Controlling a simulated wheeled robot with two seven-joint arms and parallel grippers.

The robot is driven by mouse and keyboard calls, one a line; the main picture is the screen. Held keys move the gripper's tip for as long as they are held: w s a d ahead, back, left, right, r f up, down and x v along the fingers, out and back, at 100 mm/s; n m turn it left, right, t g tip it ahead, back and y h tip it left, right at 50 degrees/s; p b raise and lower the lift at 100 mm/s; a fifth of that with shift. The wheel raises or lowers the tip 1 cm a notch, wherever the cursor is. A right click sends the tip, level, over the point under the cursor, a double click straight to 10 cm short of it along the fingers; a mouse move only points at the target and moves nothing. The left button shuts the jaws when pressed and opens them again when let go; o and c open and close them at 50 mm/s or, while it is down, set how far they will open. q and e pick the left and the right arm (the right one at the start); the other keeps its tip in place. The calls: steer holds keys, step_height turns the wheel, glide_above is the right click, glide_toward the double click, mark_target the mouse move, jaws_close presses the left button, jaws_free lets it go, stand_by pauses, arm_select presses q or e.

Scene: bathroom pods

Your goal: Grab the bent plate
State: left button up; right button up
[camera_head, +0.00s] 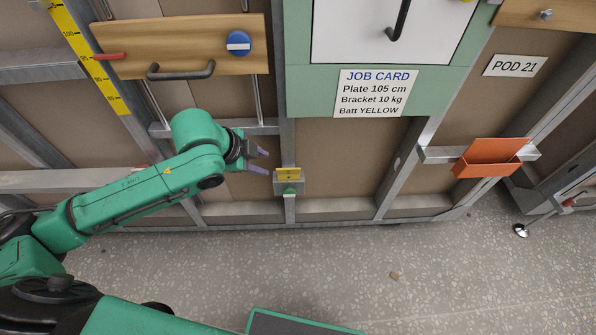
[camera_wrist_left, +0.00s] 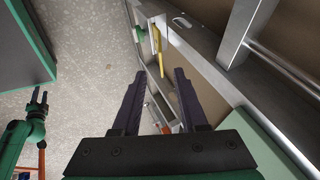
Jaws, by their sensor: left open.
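A small grey metal piece with a yellow face, which looks like the bent plate (camera_head: 289,186), sits on the vertical stud low on the wall in the head view. A small green part shows at its bottom. In the left wrist view its yellow part (camera_wrist_left: 159,48) stands out from the metal beyond my fingertips. My left gripper (camera_head: 262,161) is open and empty, a little left of and above the plate, apart from it. Its two dark fingers (camera_wrist_left: 157,78) are spread in the wrist view. My right gripper (camera_wrist_left: 39,97) shows small at the left there, fingers apart.
A wooden board (camera_head: 185,48) with a dark handle and blue knob hangs above my left arm. A job card (camera_head: 375,93) is on the green panel. An orange pocket (camera_head: 490,158) sits on a rail at right. The speckled floor (camera_head: 390,245) is mostly clear.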

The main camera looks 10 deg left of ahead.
mark_target(288, 171)
arm_select(q)
steer(key=b+x, duration=0.1)
steer(key=x, duration=0.3)
steer(key=b+x, duration=0.1)
steer(key=x, duration=0.4)
steer(key=d+b+x, duration=0.1)
steer(key=x, duration=0.3)
steer(key=shift+w+d+f, duration=0.1)
steer(key=shift+w+d, duration=0.05)
steer(key=shift+w, duration=0.1)
steer(key=shift+w+f, duration=0.1)
steer(key=shift+f, duration=0.05)
steer(key=shift+c, duration=0.6)
jaws_close()
arm_select(e)
steer(key=w+r, duration=0.1)
steer(key=w, duration=0.6)
steer(key=shift+d, duration=0.25)
steer(key=shift+w, duration=0.1)
